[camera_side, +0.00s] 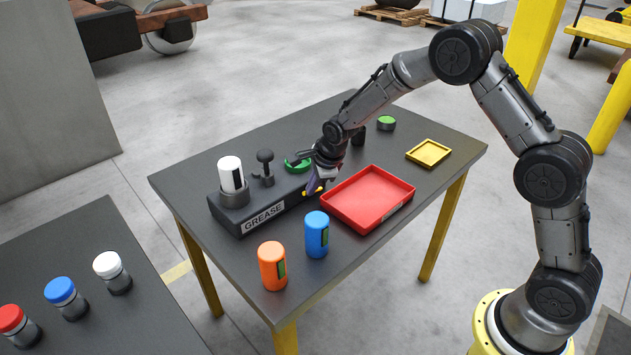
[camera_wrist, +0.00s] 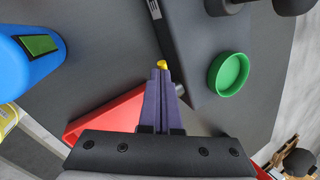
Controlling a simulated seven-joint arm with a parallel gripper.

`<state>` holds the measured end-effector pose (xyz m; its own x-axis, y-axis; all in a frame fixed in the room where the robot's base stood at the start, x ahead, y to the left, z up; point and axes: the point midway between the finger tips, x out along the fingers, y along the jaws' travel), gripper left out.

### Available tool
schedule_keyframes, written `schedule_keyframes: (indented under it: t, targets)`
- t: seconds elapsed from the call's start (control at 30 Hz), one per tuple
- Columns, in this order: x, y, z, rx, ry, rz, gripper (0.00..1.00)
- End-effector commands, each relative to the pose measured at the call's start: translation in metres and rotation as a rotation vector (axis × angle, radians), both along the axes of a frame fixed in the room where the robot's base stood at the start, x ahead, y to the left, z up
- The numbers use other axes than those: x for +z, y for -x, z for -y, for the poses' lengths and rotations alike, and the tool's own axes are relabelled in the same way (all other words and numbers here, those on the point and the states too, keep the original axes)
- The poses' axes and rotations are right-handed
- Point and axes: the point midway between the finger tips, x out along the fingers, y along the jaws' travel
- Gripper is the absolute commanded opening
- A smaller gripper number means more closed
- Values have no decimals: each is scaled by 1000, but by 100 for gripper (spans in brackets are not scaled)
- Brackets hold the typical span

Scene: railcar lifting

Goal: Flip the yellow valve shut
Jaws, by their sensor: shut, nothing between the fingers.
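The yellow valve (camera_side: 320,190) shows as a small yellow piece at the front right of the dark block labelled GREASE (camera_side: 238,222). My gripper (camera_side: 311,184) is at the valve, with its purple fingers pointing down and partly hiding it. In the wrist view the fingers of my gripper (camera_wrist: 162,70) are shut together with nothing between them. The yellow valve's tip (camera_wrist: 162,63) shows just beyond the fingertips. I cannot tell whether they touch, or how the handle is turned.
A white cylinder (camera_side: 231,173), a black knob (camera_side: 265,160) and a green cap (camera_wrist: 229,73) are on the block. A red tray (camera_side: 352,212) lies close to my gripper's right. Blue (camera_side: 316,236) and orange (camera_side: 271,266) cans stand in front. A yellow tray (camera_side: 428,153) sits farther right.

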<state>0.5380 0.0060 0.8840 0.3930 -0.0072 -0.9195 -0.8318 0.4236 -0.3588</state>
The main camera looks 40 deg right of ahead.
Motion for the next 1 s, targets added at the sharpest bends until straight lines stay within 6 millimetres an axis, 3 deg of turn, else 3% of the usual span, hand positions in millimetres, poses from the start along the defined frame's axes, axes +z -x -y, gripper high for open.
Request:
schedule_keyframes:
  t: [1.0]
  targets:
    - [-7,0,14,0,0,0,0]
